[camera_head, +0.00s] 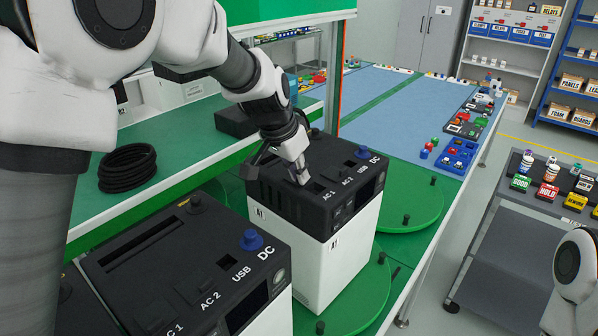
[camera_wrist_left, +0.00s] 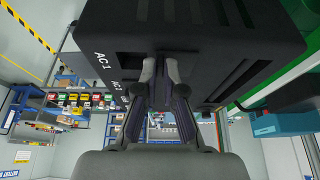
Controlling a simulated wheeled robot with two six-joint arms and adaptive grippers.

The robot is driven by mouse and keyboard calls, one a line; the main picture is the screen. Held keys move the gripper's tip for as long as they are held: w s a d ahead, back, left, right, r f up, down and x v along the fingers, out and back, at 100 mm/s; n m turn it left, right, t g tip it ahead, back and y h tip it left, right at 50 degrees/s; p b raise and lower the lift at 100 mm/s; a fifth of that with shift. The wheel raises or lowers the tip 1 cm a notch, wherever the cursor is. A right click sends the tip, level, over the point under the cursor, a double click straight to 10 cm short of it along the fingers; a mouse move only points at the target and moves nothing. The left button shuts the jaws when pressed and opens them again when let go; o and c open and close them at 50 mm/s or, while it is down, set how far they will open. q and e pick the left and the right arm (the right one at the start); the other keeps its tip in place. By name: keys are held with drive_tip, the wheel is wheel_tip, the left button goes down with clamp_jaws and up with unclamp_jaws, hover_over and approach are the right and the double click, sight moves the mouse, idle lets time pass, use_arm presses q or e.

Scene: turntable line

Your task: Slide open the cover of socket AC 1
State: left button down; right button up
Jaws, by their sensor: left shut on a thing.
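The fingers hide most of the cover. In the left wrist view, the two fingertips (camera_wrist_left: 159,65) meet the black top to the right of the AC 1 label. A dark recess (camera_wrist_left: 130,59) shows between label and fingers. My right gripper is out of view.
A second black-topped unit (camera_head: 185,262) with a blue DC cap stands at the near left. A green turntable (camera_head: 405,215) with pegs is empty behind R1. A black cable coil (camera_head: 127,168) lies on the left shelf. A blue mat (camera_head: 385,100) lies beyond.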

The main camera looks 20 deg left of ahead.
use_arm(q)
drive_tip(key=shift+w+a+r, duration=0.1)
drive_tip(key=shift+w+a, duration=0.05)
drive_tip(key=shift+a, duration=0.25)
drive_tip(key=c, duration=1.3)
unclamp_jaws()
drive_tip(key=shift+w, duration=0.1)
drive_tip(key=shift+w+a+f, duration=0.1)
drive_tip(key=shift+f, duration=0.1)
drive_tip(key=v, duration=1.2)
